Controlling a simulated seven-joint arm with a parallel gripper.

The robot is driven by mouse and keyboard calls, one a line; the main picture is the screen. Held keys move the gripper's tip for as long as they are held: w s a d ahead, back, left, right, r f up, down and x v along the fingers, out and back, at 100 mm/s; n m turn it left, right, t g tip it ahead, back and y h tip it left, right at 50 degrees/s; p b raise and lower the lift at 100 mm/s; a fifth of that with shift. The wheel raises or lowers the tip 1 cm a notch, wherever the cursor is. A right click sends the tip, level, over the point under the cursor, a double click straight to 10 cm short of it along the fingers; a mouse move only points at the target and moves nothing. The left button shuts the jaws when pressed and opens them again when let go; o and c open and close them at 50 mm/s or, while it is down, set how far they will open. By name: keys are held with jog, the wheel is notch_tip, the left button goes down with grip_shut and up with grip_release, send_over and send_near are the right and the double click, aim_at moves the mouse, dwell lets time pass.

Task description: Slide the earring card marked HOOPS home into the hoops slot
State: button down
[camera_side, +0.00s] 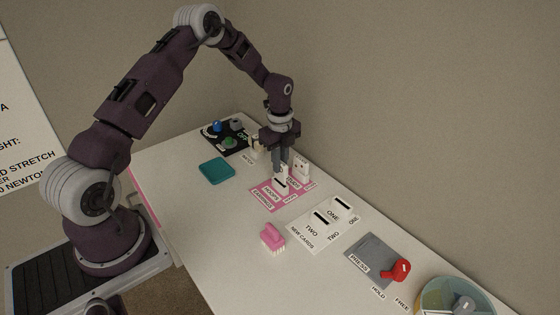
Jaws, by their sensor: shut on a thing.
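My gripper (280,168) points down over the pink earrings board (258,193) and is shut on a small pale card (284,170), mostly hidden between the fingers. I cannot read a mark on the card. Just below it, a white block with a dark slot (281,186) stands on the board, beside a label that reads HOOPS. The card's lower edge is at or just above this block; I cannot tell whether it is in the slot. Another white card or holder (301,169) stands upright to the right, close to the fingers.
In front are the NEW CARDS slots TWO (321,219) and ONE (343,207), a pink brush (271,238), a grey press plate (371,254) with a red handle (396,271), and a bowl (455,300). A teal pad (216,170) and a black knob panel (225,136) lie behind.

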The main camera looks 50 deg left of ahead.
jog(key=shift+f, duration=1.7)
jog(key=c, duration=1.3)
grip_release()
jog(key=shift+c, duration=0.2)
notch_tip(320, 180, up, 7)
jog(key=shift+r, duration=0.1)
